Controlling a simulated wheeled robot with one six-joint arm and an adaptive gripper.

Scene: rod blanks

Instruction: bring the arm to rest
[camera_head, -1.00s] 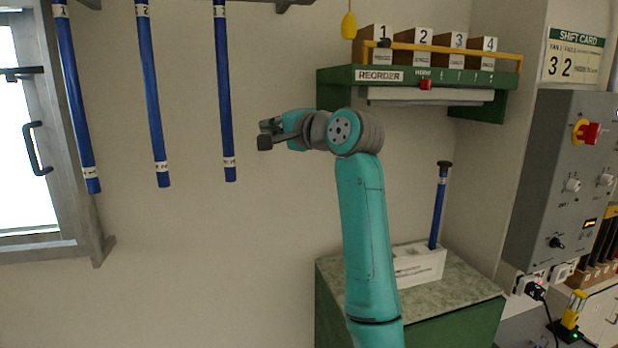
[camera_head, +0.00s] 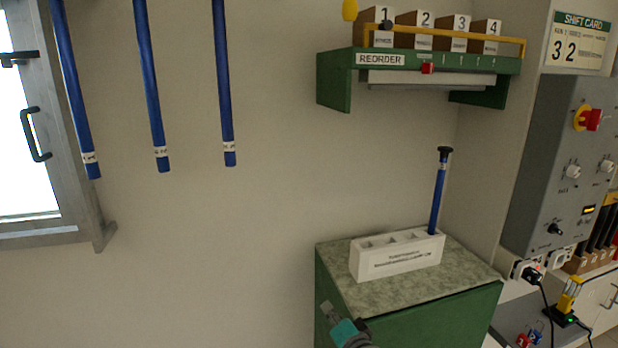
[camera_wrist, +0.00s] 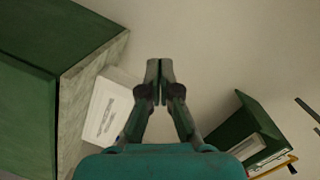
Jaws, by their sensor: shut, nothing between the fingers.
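My gripper (camera_wrist: 160,72) shows in the wrist view with its two fingers together and nothing between them. It is apart from the things around it.
A green cabinet (camera_head: 420,312) carries a white block (camera_head: 400,262) with a blue rod (camera_head: 438,195) standing in it. A green REORDER shelf (camera_head: 335,82) holds numbered boxes. Several blue rods (camera_head: 222,90) hang at left. A grey control panel (camera_head: 550,170) is at right. The wall between is clear.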

